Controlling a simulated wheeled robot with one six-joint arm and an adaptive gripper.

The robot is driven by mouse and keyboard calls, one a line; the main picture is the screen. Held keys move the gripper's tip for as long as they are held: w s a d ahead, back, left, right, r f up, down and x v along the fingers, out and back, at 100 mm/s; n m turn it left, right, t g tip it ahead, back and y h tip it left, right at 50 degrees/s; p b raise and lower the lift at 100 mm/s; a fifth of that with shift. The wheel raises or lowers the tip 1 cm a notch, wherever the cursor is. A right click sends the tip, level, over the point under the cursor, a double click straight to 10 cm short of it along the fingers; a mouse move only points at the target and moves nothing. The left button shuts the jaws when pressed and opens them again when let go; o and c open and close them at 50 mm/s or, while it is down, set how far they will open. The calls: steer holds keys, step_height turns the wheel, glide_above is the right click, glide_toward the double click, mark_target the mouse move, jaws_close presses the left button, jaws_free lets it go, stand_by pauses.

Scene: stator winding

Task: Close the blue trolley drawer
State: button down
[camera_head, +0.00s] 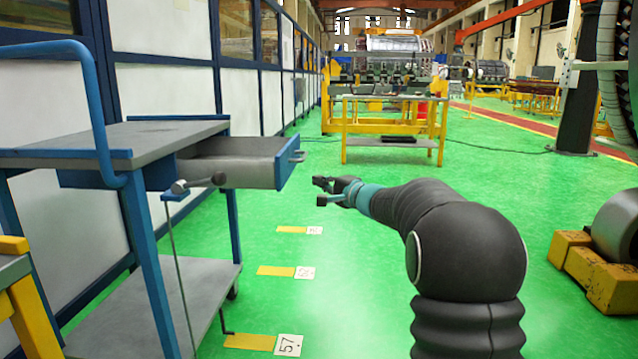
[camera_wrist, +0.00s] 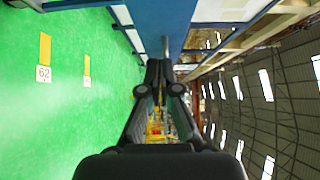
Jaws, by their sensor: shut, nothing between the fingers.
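The blue trolley (camera_head: 135,153) stands at the left in the head view, with a grey top and a lower shelf. Its drawer (camera_head: 235,165) is pulled out to the right, with grey sides, a blue front and a small handle (camera_head: 297,156). My gripper (camera_head: 322,190) is to the right of the drawer front and appears apart from it. In the wrist view my gripper (camera_wrist: 159,66) is shut and empty. A blue panel (camera_wrist: 165,20), apparently the drawer front, lies beyond the fingertips. Whether the fingertips touch it cannot be told.
A crank-like rod (camera_head: 180,188) hangs at the trolley's near side. A yellow workbench (camera_head: 390,142) stands farther back. A yellow stand with a grey roll (camera_head: 600,262) is at the right. The green floor (camera_head: 350,265) around my arm is clear, with yellow numbered markers.

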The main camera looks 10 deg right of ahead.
mark_target(283, 172)
steer(key=x, duration=0.3)
steer(key=a+x, duration=0.1)
steer(key=x, duration=0.2)
steer(key=s+a+p+x, duration=0.1)
steer(key=x, duration=0.2)
steer(key=shift+w, duration=0.1)
steer(key=shift+w+a, duration=0.15)
steer(key=shift+a, duration=0.3)
